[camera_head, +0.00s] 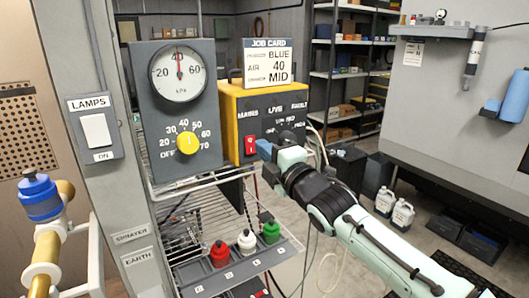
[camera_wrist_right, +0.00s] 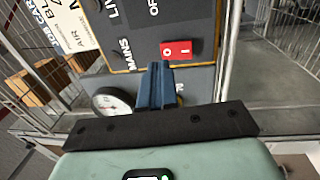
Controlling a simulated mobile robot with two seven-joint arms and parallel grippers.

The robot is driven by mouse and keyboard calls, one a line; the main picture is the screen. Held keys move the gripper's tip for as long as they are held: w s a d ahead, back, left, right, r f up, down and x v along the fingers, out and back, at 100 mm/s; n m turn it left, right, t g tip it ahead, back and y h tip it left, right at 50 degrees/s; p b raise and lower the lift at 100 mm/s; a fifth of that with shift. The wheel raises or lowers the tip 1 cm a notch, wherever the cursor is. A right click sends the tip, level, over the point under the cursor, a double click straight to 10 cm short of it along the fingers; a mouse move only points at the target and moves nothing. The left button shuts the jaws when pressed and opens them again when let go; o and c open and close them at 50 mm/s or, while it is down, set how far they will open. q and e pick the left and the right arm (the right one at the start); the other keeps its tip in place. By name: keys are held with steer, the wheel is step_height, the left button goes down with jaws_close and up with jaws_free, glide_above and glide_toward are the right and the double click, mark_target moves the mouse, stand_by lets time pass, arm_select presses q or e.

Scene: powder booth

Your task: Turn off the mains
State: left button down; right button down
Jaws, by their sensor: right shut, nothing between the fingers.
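The mains switch (camera_head: 251,146) is a red rocker with white marks, under the word MAINS on the dark front of a yellow-edged control box (camera_head: 229,121). In the wrist view the red rocker (camera_wrist_right: 176,50) shows an O and an I mark; I cannot tell which side is pressed in. My right gripper (camera_head: 264,149) is just right of the switch in the head view. Its blue fingertips (camera_wrist_right: 154,68) are together and empty, close beside the rocker; I cannot tell whether they touch it. My left gripper is not in view.
A grey panel with a gauge (camera_head: 179,73) and yellow knob (camera_head: 187,143) stands left of the box. A job card (camera_head: 267,63) stands on top. A LAMPS switch (camera_head: 96,131) is further left. Red, white and green capped bottles (camera_head: 246,241) stand on the rack below.

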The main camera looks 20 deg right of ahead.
steer(key=s+d+r, duration=0.1)
steer(key=s, duration=0.9)
steer(key=shift+d+r, duration=0.15)
steer(key=shift+d, duration=0.05)
